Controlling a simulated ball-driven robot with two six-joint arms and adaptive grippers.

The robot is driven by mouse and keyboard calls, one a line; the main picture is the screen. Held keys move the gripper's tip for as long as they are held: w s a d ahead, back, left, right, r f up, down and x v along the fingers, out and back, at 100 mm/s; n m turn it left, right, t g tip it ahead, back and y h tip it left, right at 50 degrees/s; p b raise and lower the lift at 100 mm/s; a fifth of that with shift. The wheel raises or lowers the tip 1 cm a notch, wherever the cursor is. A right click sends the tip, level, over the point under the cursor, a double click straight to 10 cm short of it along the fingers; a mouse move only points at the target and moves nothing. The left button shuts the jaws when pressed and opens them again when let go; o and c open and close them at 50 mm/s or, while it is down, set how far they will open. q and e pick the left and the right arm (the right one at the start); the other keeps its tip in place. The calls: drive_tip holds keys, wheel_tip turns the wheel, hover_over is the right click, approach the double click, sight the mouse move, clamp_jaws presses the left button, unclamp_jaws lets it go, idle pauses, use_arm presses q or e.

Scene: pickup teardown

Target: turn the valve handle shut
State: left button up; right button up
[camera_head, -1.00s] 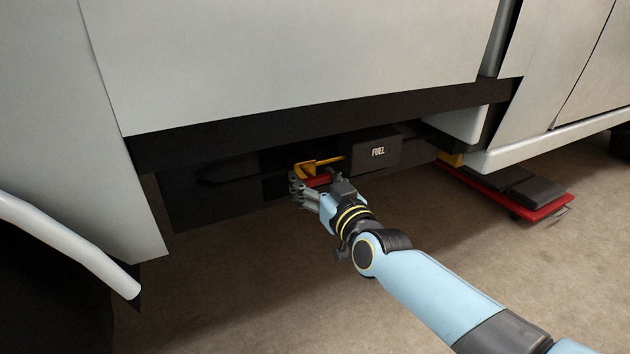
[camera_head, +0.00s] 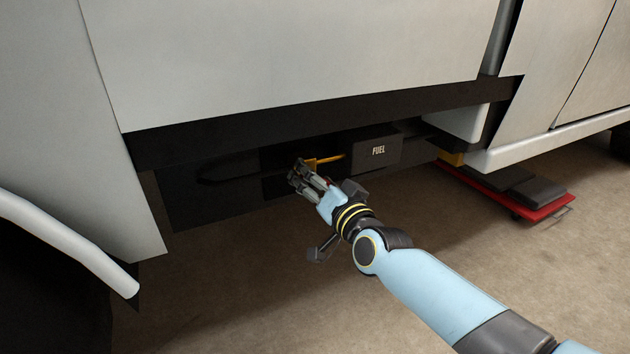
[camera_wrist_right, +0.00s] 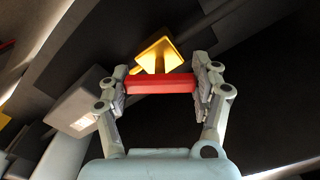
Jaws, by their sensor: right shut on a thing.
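The red valve handle (camera_wrist_right: 160,84) is a short bar lying across the right wrist view. My right gripper (camera_head: 299,173) has its fingers closed on the bar's two ends. In the head view the gripper hides nearly all of the handle. The yellow valve part (camera_wrist_right: 156,54) is just beyond the bar in the wrist view. In the head view a bit of this yellow part (camera_head: 311,162) shows behind the fingers. My left gripper is not in view.
A dark box marked FUEL (camera_head: 378,152) is right of the valve, with a yellow line running to it. The truck's dark lower sill (camera_head: 320,122) hangs above. A red creeper (camera_head: 540,207) is on the floor at right. Floor below is open.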

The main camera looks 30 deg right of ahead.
drive_tip(key=m+b, duration=0.1)
drive_tip(key=m, duration=0.4)
drive_tip(key=shift+f+m, duration=0.15)
drive_tip(key=shift+m, duration=0.15)
drive_tip(key=m, duration=0.3)
drive_tip(key=shift+m, duration=0.4)
drive_tip(key=shift+m+b, duration=0.3)
drive_tip(key=shift+m, duration=0.2)
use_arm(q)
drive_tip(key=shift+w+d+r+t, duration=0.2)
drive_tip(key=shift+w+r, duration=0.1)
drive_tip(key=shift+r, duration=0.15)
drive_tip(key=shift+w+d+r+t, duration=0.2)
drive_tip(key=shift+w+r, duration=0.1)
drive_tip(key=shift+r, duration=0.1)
use_arm(e)
drive_tip(key=shift+m, duration=0.3)
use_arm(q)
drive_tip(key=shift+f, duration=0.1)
use_arm(e)
drive_tip(key=o, duration=1.2)
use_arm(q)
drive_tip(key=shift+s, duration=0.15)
